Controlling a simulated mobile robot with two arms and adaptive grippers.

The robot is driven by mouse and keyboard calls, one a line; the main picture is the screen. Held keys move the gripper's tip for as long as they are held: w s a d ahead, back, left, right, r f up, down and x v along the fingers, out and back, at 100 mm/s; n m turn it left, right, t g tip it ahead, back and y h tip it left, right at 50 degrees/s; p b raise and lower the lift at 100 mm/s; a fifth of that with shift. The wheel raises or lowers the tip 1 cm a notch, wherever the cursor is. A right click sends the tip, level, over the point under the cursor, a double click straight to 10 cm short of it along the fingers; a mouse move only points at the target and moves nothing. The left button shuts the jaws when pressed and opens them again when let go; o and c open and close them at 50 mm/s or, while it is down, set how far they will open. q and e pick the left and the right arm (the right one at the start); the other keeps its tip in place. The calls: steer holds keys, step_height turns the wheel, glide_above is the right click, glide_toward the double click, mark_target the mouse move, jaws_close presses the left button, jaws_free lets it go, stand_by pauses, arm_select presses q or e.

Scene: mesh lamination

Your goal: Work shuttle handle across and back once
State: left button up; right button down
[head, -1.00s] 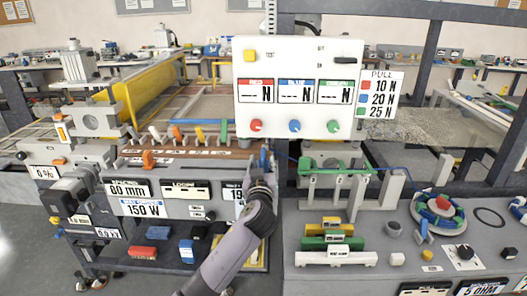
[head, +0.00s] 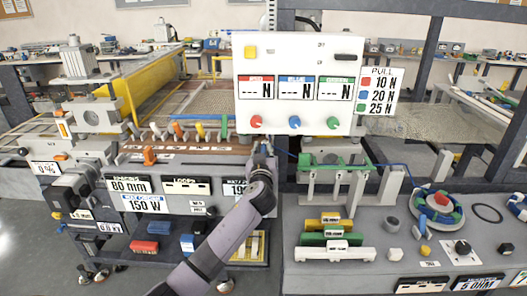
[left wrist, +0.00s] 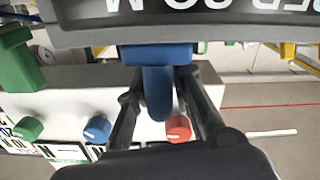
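The blue handle (left wrist: 158,92) shows in the left wrist view, projecting from a blue block under a dark panel edge. My left gripper (left wrist: 160,80) has a finger on each side of it, close in, and looks shut on it. In the head view my left gripper (head: 263,148) is at the right end of the bench's slotted front (head: 190,153), and it hides the handle there. An orange handle (head: 150,156) stands at the left of that front. My right gripper is not in view.
A white panel with red, blue and green knobs (head: 295,98) hangs just above and behind my left gripper. Orange, yellow and green levers (head: 199,131) stand behind the bench front. A grey table at right holds a reel (head: 438,208) and colored blocks (head: 333,253).

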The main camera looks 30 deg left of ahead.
arm_select(q)
jaws_close()
stand_by(0.3)
steer(key=s+a, duration=0.4)
steer(key=a, duration=0.3)
steer(key=s+a+p, duration=0.1)
steer(key=s+a, duration=0.3)
steer(key=a, duration=0.3)
steer(key=s+a+p, duration=0.1)
steer(key=s+a, duration=0.4)
steer(key=a, duration=0.2)
steer(key=shift+a+r, duration=0.1)
steer(key=shift+r, duration=0.05)
